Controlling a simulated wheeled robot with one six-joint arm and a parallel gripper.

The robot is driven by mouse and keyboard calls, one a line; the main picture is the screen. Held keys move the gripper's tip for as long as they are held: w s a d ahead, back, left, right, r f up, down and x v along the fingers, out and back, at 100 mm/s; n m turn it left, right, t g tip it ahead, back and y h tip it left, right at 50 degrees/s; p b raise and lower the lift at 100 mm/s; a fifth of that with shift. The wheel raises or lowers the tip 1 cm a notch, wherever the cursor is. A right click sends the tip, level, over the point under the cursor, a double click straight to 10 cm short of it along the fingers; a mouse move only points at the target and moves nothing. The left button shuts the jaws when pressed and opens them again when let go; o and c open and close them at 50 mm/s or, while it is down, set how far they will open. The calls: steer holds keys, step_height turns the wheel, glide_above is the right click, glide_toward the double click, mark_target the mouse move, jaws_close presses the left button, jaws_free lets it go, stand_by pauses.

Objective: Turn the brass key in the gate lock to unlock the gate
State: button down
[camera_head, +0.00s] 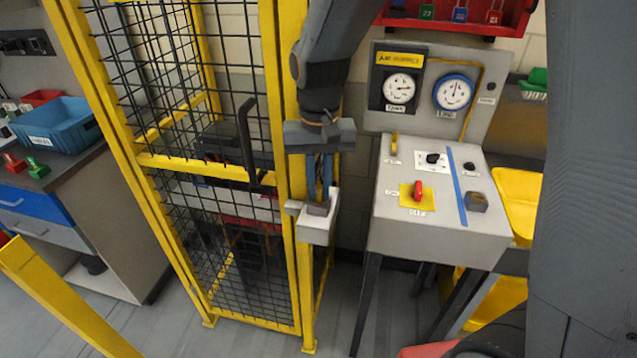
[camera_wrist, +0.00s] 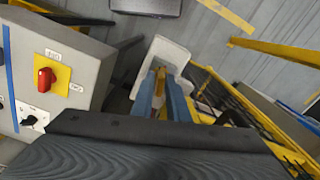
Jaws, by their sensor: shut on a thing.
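The gate (camera_head: 222,180) has a yellow frame with black wire mesh and looks closed. The gate lock (camera_head: 317,233) is a pale grey box at the right gate post; it also shows in the wrist view (camera_wrist: 172,50) as a white bracket-like housing. My gripper (camera_head: 319,200) points down at the lock. Its blue fingers are shut on the brass key (camera_wrist: 160,76), a sliver of which shows between the fingertips in the wrist view. In the head view the key is hidden by the fingers. I cannot tell how far the key is turned.
A grey control console (camera_head: 428,230) with a red rotary switch (camera_head: 418,190) and a gauge panel (camera_head: 438,85) stands close to the right of my gripper. A workbench with a blue bin (camera_head: 55,125) is at the left.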

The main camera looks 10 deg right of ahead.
mark_target(320, 184)
steer(key=shift+m+p, duration=1.05)
steer(key=shift+m, duration=0.65)
steer(key=c, duration=1.6)
jaws_free()
steer(key=shift+c, duration=0.2)
step_height(320, 184, up, 6)
steer(key=shift+r+b, duration=0.1)
steer(key=shift+b, duration=0.9)
steer(key=shift+d+r, duration=0.1)
steer(key=shift+r, duration=0.5)
steer(key=s+d+f+n+t, duration=0.2)
steer(key=s+d+f+n, duration=0.35)
steer(key=d, duration=0.65)
step_height(320, 184, down, 9)
steer(key=s+m+b, duration=0.1)
steer(key=s+b, duration=0.1)
steer(key=b, duration=0.4)
steer(key=shift+d+g, duration=0.2)
steer(key=shift+g, duration=0.1)
